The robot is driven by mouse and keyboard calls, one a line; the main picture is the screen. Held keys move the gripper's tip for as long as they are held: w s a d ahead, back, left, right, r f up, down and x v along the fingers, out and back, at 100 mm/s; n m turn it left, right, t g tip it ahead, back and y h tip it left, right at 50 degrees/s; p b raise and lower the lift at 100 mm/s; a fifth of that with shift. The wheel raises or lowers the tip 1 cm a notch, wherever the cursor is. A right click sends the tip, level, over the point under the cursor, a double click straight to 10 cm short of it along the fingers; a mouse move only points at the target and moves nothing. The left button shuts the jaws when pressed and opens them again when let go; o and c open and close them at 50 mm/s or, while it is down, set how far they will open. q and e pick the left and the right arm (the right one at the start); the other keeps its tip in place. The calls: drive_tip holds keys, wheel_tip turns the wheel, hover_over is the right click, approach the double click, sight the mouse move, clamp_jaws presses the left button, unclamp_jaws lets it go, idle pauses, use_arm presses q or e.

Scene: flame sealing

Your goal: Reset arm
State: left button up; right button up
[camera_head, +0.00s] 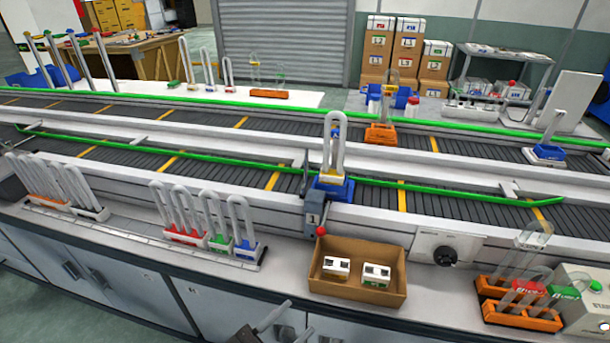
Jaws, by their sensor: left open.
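My left gripper (297,319) shows at the bottom edge, left of the middle. Its two fingers are apart and I see nothing between them. It is below the front edge of the counter, near the cabinet fronts, and only its front part is in view. My right gripper is not in view. No arm touches any of the objects on the counter or the conveyor.
A cardboard box (357,289) with two white items stands at the counter's front edge, right of my gripper. Tube racks (187,236) stand left, orange racks (522,316) right. A blue holder (333,189) with upright tubes sits on the conveyor (230,178).

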use_arm(q)
drive_tip(key=w+a+f+n+g+y, duration=0.1)
drive_tip(key=w+a+f+y, duration=0.15)
drive_tip(key=f, duration=0.55)
drive_tip(key=w+a+f+n+y, duration=0.1)
drive_tip(key=a+f+n+y, duration=0.15)
drive_tip(key=f, duration=0.55)
drive_tip(key=w+a+f+n+g+y, duration=0.1)
drive_tip(key=w+a+f+y, duration=0.15)
drive_tip(key=f, duration=0.55)
drive_tip(key=s+a+f+n+g+y, duration=0.1)
drive_tip(key=s+a+f+y, duration=0.2)
drive_tip(key=f, duration=0.5)
drive_tip(key=s+a+f+n+g+y, duration=0.2)
drive_tip(key=a+f, duration=0.4)
drive_tip(key=f, duration=0.3)
drive_tip(key=s+a+f+n+g+y, duration=0.35)
drive_tip(key=s+a+f, duration=0.45)
drive_tip(key=s+f, duration=0.5)
drive_tip(key=s+f+g, duration=0.2)
drive_tip(key=s, duration=0.5)
drive_tip(key=s+a+f+n+g, duration=0.1)
drive_tip(key=s+f+g, duration=0.1)
drive_tip(key=s, duration=0.6)
drive_tip(key=shift+s+a+f+y+p, duration=0.25)
drive_tip(key=shift+a+y+p, duration=0.05)
drive_tip(key=shift+y+p, duration=0.1)
